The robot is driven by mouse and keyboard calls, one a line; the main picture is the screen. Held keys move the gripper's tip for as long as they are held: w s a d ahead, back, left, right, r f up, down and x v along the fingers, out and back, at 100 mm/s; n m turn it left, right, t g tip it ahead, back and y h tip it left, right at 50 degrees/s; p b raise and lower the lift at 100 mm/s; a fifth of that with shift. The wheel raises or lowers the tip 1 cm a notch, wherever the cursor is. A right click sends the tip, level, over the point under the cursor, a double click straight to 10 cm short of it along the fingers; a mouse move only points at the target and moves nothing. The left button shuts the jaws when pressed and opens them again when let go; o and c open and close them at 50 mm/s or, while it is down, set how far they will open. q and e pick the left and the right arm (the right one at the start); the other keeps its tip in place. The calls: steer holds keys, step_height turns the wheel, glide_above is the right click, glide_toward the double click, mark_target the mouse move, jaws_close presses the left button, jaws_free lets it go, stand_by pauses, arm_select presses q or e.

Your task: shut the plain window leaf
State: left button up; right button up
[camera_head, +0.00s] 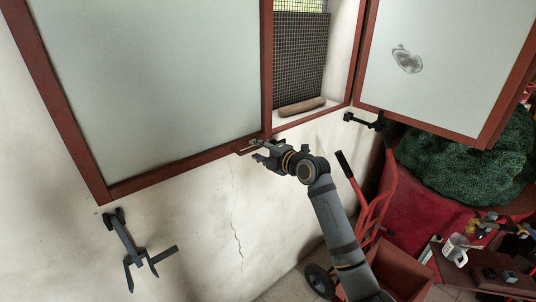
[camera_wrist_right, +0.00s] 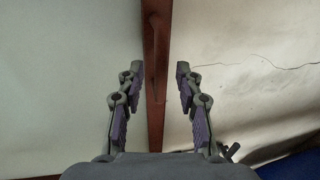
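The plain window leaf (camera_head: 165,80) fills the left of the head view. It has clear pale glass in a red-brown frame and hides part of the wall and window. I cannot tell its exact angle. A short red-brown bar (camera_head: 248,149) shows at its lower right corner. My right gripper (camera_head: 257,151) is beside that corner. In the right wrist view, its fingers (camera_wrist_right: 154,92) are apart, with a red-brown frame rail (camera_wrist_right: 155,125) running between them; no clear contact shows. My left gripper is out of view.
The other leaf (camera_head: 445,60), with a grey smudge, stands open at right. A brown roll (camera_head: 302,107) lies on the sill below dark mesh (camera_head: 300,50). Dark metal brackets (camera_head: 128,245) stick out from the wall. A red hand truck (camera_head: 375,215) and cluttered table (camera_head: 480,255) are lower right.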

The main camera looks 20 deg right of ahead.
steer(key=v, duration=0.8)
steer(key=shift+s, duration=0.2)
steer(key=shift+d, duration=0.1)
